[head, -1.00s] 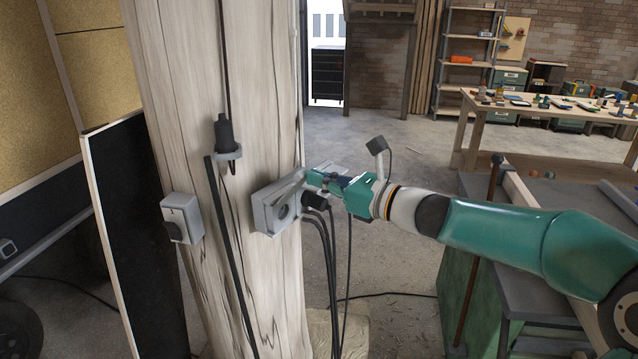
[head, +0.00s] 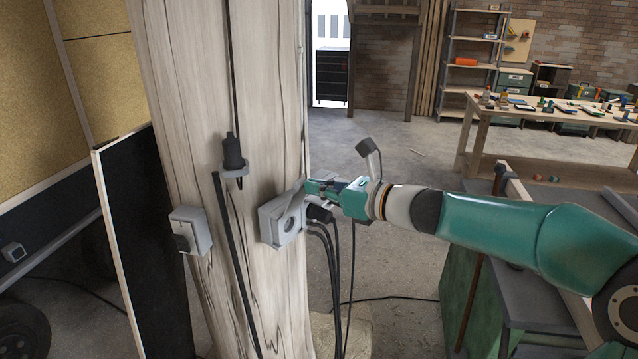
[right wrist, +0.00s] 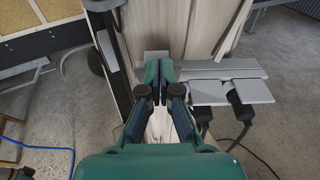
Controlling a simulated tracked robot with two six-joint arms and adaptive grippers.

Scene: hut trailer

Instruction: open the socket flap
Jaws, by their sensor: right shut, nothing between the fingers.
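A grey socket box (head: 282,226) is fixed to the pale wooden post. In the right wrist view my shut fingertips (right wrist: 158,72) are left of long grey flap plates (right wrist: 218,71). A black plug (head: 319,213) sits in the box's right part, partly hidden by the gripper. My left gripper is not in view.
Black cables (head: 330,265) hang below the box. Another plug (head: 232,152) hangs in a holder on the post (head: 180,90), above a small grey switch box (head: 190,229). A grey-topped green bench (head: 545,245) stands under my right arm. Floor behind is mostly clear.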

